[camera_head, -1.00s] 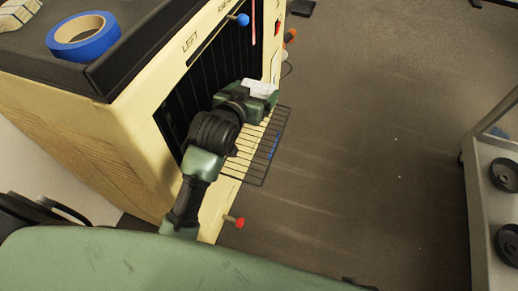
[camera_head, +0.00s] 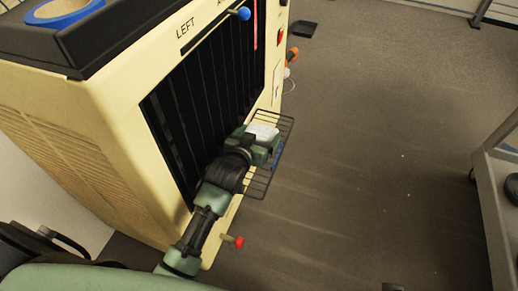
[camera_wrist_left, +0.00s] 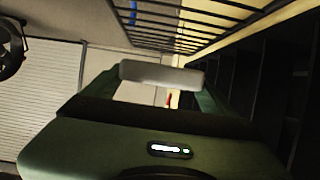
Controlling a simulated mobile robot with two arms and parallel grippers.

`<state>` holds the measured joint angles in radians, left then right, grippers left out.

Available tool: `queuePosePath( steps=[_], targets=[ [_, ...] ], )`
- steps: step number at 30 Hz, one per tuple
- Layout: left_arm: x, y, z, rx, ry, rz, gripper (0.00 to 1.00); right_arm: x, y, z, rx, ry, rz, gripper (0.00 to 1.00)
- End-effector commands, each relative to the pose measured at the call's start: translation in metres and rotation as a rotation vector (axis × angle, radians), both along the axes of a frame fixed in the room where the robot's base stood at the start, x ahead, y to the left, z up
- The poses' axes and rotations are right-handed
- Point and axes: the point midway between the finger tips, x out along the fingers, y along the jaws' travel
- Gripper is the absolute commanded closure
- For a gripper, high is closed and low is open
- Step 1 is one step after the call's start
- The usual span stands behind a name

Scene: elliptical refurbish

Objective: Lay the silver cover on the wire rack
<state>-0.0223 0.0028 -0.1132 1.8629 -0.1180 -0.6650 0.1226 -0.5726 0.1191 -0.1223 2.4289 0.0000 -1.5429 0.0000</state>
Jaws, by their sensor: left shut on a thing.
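The silver cover (camera_head: 263,131) shows as a small pale plate at the end of my left gripper (camera_head: 264,143). My left gripper is shut on it; in the left wrist view the pale cover (camera_wrist_left: 162,74) sits between the green fingers. The wire rack (camera_head: 258,187) juts out from the front of the cream machine. In the head view the gripper and cover overlap the rack's far half and hide part of it. In the left wrist view the rack's bars (camera_wrist_left: 185,22) run along the top, apart from the cover in the picture. I cannot tell the height between them. My right gripper is not in view.
The cream machine (camera_head: 115,125) with a dark slatted opening (camera_head: 200,105) stands close beside my left arm. A red knob (camera_head: 239,242) sticks out near its lower corner. Blue tape (camera_head: 62,12) lies on top. A grey cart (camera_head: 495,215) stands at right; the floor between is clear.

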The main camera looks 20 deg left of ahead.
Motion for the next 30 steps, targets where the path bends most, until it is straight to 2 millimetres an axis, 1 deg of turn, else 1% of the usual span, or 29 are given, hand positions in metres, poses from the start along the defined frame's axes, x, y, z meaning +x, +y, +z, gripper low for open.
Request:
queuePosePath(
  steps=[1, 5, 8, 12, 24, 25, 26, 30],
  targets=[
    [0.000, 0.000, -0.007, -0.001, -0.001, 0.000, 0.68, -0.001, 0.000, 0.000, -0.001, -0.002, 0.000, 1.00],
    [0.000, 0.000, -0.013, -0.001, -0.002, 0.000, 0.68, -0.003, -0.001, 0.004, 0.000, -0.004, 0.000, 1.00],
    [0.000, 0.000, -0.025, -0.001, 0.001, 0.000, 0.68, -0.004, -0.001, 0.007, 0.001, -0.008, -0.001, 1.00],
    [0.000, 0.000, -0.046, -0.002, 0.000, 0.001, 0.68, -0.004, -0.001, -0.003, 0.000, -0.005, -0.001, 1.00],
    [0.000, 0.000, -0.050, -0.001, -0.001, 0.000, 0.68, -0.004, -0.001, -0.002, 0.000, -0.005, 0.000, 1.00],
    [0.000, 0.000, -0.051, -0.001, 0.001, 0.000, 0.06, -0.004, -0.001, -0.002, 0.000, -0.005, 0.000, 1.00],
    [0.000, 0.000, -0.051, -0.001, 0.001, 0.000, 0.00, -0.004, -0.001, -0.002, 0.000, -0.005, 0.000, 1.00],
    [0.000, 0.000, -0.051, -0.001, 0.001, 0.000, 0.00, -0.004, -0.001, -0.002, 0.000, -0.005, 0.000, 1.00]
  ],
)
